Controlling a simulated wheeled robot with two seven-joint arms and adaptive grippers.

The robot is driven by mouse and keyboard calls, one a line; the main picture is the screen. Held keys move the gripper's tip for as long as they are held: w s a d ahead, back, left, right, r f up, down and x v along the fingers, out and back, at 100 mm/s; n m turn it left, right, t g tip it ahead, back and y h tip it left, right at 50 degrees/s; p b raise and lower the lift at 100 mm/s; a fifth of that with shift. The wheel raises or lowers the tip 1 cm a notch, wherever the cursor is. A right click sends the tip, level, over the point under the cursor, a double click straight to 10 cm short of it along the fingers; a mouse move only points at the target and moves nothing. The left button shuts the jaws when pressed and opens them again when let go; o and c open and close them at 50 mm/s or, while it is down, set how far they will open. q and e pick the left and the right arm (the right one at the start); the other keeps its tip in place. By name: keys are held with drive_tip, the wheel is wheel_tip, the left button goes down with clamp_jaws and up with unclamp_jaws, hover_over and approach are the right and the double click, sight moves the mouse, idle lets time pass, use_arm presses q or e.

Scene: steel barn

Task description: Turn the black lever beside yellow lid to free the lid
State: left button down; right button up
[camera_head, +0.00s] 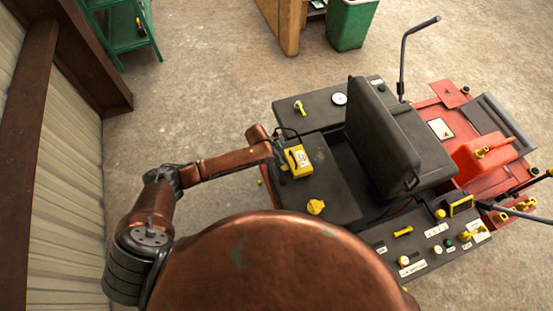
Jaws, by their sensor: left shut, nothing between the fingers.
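A yellow box-like part (298,161), which may be the lid, sits on the dark deck of a machine near the centre. My left gripper (279,158) is at its left side, small and dark at the end of my copper-coloured left arm. The gripper is shut with nothing held. I cannot tell whether it touches the yellow part. The black lever is not distinguishable here; the dark gripper and a thin black cable or rod crowd this spot. A round yellow knob (316,207) sits lower on the same deck. My right gripper is not in view.
A black seat (385,135) rises right of the deck. A red fuel can (483,155) stands behind it. A panel (425,245) with yellow controls lies lower right. A green bin (351,24) and green shelf (125,30) stand far back. Concrete floor is open to the left.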

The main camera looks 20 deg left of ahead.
sight(281, 173)
use_arm(q)
drive_tip(key=shift+x, duration=1.7)
